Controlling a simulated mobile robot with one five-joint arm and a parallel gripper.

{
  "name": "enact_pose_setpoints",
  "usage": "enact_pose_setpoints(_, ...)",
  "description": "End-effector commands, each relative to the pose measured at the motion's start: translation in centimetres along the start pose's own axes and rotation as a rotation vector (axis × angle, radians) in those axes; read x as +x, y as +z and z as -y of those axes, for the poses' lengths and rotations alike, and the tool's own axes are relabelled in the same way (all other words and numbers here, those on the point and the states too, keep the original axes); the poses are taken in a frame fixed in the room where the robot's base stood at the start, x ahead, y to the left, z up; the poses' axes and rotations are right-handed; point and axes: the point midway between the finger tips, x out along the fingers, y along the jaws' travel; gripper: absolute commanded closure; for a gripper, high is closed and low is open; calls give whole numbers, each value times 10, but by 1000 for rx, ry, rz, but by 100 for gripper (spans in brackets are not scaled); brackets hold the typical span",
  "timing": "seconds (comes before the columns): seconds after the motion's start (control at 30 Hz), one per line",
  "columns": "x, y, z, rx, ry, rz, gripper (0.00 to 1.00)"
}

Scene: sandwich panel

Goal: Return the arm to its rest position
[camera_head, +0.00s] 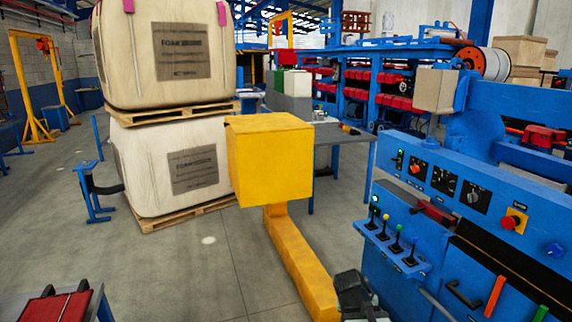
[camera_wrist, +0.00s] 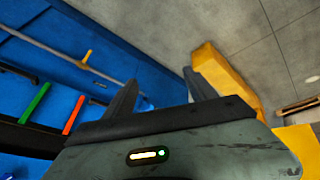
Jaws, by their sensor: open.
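My gripper (camera_wrist: 161,88) shows in the wrist view with its two dark fingers spread apart and nothing between them. The blue panel machine fills the left of that view, and the yellow floor beam (camera_wrist: 222,75) lies beyond the right finger. In the head view, a dark part of my arm shows at the bottom, in front of the blue control panel (camera_head: 440,190). The fingertips cannot be made out there.
A yellow box (camera_head: 270,160) stands above a yellow beam (camera_head: 300,262) left of the panel. The panel carries small coloured levers (camera_head: 398,244) and a red button (camera_head: 512,221). Stacked foam bales (camera_head: 170,165) on pallets stand behind. Grey floor at the left is mostly clear.

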Motion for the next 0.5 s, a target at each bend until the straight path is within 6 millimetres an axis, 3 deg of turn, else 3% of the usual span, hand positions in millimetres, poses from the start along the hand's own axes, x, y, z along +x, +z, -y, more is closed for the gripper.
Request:
enact_pose_setpoints(0.1,-8,52,29,-93,-129,208,35)
enact_pose_setpoints(0.23,-31,105,52,-279,-286,418,35)
enact_pose_setpoints(0.27,-32,108,49,-342,-292,427,35)
enact_pose_setpoints(0.3,-56,94,44,-329,-287,420,35)
enact_pose_setpoints(0.5,-108,67,31,-324,-284,417,35)
